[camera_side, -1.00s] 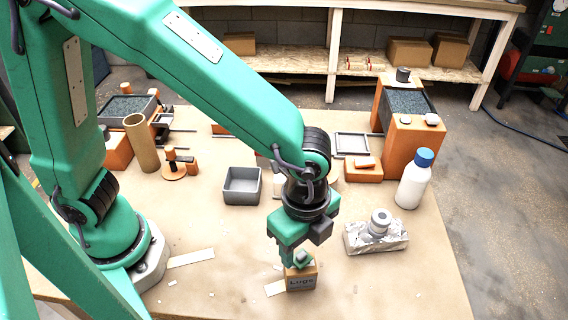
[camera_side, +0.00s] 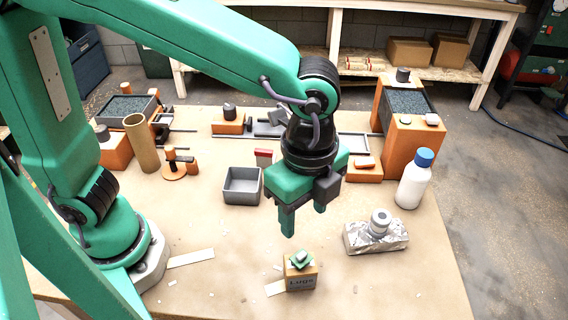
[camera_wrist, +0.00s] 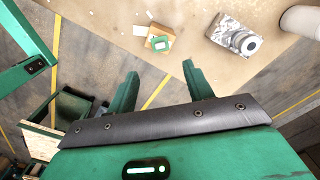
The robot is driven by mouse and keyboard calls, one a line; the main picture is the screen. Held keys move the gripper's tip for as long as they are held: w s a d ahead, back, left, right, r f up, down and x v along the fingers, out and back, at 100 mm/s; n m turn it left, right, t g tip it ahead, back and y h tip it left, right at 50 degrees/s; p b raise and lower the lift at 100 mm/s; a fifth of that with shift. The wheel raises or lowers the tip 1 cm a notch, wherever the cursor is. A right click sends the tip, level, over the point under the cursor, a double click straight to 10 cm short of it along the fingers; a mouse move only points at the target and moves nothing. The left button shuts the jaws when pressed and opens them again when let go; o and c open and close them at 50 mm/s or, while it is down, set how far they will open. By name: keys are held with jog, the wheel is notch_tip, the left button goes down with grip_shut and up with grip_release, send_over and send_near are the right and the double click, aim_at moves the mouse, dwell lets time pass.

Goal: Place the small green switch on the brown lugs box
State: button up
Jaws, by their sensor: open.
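The small green switch (camera_side: 300,258) rests on top of the brown lugs box (camera_side: 300,280) near the table's front. It has a pale part on its top. In the wrist view the switch (camera_wrist: 160,43) shows on the box (camera_wrist: 152,34), beyond my fingers. My gripper (camera_side: 304,222) is open and empty, in the air above the box and apart from the switch. Its two fingers (camera_wrist: 160,78) also show spread in the wrist view, with nothing between them.
A foil-like block with a grey round part (camera_side: 376,238) lies right of the box, and a white bottle with a blue cap (camera_side: 412,185) stands farther right. A grey open bin (camera_side: 242,190) is behind left. White strips (camera_side: 191,258) lie flat on the table.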

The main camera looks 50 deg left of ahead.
dwell(0.3)
jog(key=s+a+r+n+t, duration=0.1)
jog(key=a+r+n+t, duration=0.1)
jog(key=a+n, duration=0.7)
jog(key=s+a+r+n+t, duration=0.1)
jog(key=a+r+n+t, duration=0.2)
jog(key=a+n, duration=0.6)
jog(key=a, duration=0.8)
jog(key=shift+s+t, duration=0.2)
jog(key=shift+t, duration=0.1)
